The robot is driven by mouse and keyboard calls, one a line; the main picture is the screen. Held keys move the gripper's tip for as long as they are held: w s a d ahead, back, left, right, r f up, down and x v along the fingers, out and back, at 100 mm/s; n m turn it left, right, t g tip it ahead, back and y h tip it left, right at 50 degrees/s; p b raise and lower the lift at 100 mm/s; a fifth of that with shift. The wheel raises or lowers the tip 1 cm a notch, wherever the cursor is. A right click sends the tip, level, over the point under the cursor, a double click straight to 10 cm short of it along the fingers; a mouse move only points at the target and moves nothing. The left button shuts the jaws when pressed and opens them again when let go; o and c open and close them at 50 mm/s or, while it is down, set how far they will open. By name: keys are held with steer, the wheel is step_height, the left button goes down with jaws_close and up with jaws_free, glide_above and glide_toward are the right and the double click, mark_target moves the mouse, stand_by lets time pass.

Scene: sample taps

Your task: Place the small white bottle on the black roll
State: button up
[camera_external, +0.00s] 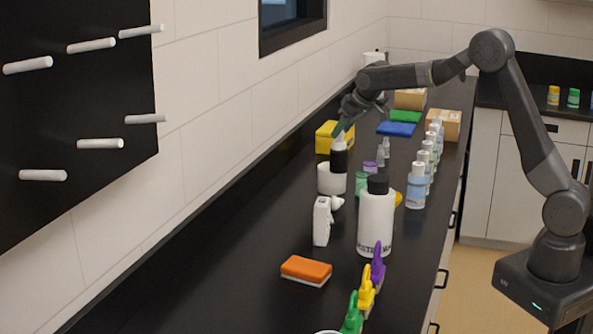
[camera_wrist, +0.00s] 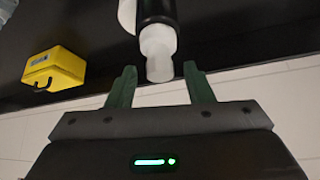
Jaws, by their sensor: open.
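The small white bottle (camera_external: 339,143) shows upright at the top of the black roll (camera_external: 339,160), beside the back wall. In the wrist view the white bottle (camera_wrist: 158,45) meets the end of the black roll (camera_wrist: 156,10); I cannot tell whether it rests on the roll or sits partly inside it. My gripper (camera_external: 339,130) is just above the bottle. In the wrist view my gripper (camera_wrist: 160,85) is open, its two green fingers on either side of the bottle's narrow top, with gaps showing.
A white round container (camera_external: 326,180) stands close beside the black roll. A yellow box (camera_external: 326,138) is behind it. A large white bottle (camera_external: 376,222) with a black cap stands in front, and a row of bottles (camera_external: 416,187) to the right.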

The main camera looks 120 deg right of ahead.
steer(key=b+v, duration=0.2)
steer(key=v, duration=1)
steer(key=shift+r, duration=0.2)
steer(key=shift+o, duration=0.4)
steer(key=shift+w, duration=0.1)
